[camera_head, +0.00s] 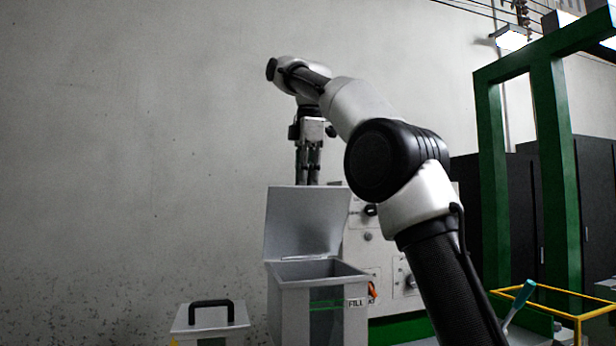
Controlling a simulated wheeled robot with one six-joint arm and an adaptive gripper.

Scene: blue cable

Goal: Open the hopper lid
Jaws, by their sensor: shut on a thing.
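My gripper (308,180) points down just above and behind the lid's top edge. Its fingers are close together, and their tips are hidden behind the lid's upper edge. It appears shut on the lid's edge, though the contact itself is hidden.
A box with a black handle (210,312) stands to the left. A white panel with knobs (386,240) is behind the hopper. A green frame (550,150), a yellow rail (560,310) and a teal-handled tool (520,298) are at the right. The wall on the left is bare.

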